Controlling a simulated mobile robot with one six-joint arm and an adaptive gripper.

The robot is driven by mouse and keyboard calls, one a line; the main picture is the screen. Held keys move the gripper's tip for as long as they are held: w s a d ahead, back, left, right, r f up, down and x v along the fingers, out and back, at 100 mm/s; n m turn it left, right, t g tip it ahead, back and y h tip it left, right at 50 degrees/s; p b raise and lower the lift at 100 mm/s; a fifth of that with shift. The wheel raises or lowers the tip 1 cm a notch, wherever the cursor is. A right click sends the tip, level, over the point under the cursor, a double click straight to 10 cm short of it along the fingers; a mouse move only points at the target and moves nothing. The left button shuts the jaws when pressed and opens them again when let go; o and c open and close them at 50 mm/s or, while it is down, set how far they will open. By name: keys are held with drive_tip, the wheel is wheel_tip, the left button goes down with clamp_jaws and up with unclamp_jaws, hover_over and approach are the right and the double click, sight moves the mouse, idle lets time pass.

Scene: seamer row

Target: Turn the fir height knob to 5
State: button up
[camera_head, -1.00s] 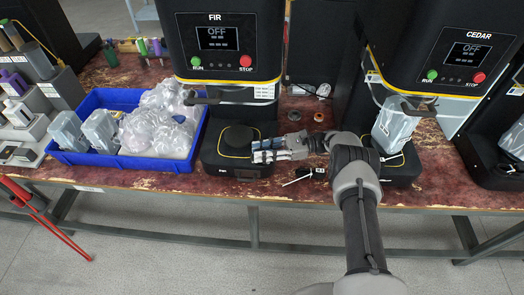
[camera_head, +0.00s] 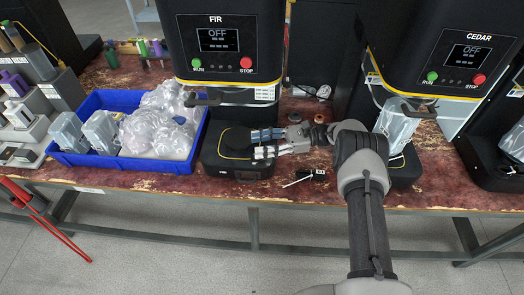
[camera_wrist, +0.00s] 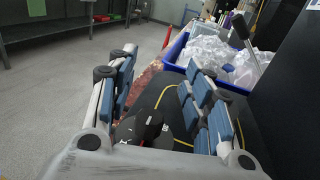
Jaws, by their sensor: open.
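The fir machine (camera_head: 215,45) has a display reading OFF, a green RUN button and a red STOP button. Its black base (camera_head: 235,168) carries a round plate and stands on the bench. My gripper (camera_head: 266,144) is open and empty over the right part of this base, fingers pointing left. In the wrist view my gripper (camera_wrist: 160,66) shows spread blue-padded fingers, with a dark part (camera_wrist: 140,128) bearing a white mark low between them. I cannot tell whether this is the height knob. No knob scale or number is readable.
A blue bin (camera_head: 180,165) with clear bags and pouches stands left of the fir base. The cedar machine (camera_head: 440,50) stands to the right, with a pouch (camera_head: 396,122) at it. A small black item (camera_head: 318,174) lies right of the fir base, near the bench edge.

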wheel_tip(320, 180, up, 6)
drive_tip(key=shift+f, duration=0.2)
idle(0.4)
